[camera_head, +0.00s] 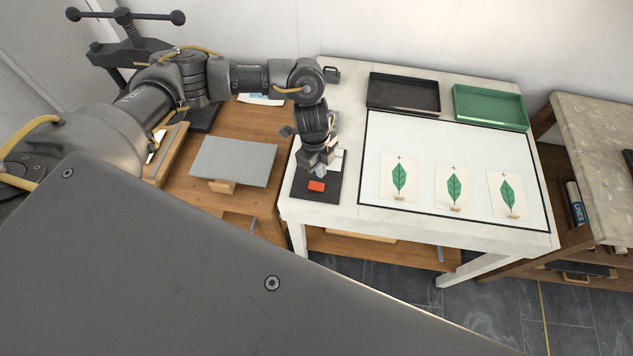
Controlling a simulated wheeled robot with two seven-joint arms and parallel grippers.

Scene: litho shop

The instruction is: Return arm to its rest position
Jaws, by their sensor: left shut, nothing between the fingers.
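My left arm comes in from the left and reaches over the wooden bench to the white table (340,223). My left gripper (317,175) points down over the dark mat (325,194) at the table's left end. It is shut and holds nothing. A small red block (316,186) lies on the mat just below the fingertips in the picture; I cannot tell whether they touch it. Part of a pale sheet shows behind the gripper, which hides the rest. My right gripper does not show.
Leaf prints (454,187) lie on the framed white board (430,150). Behind them stand a black tray (403,107) and a green tray (490,121). A dark press (130,45) stands at the back left.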

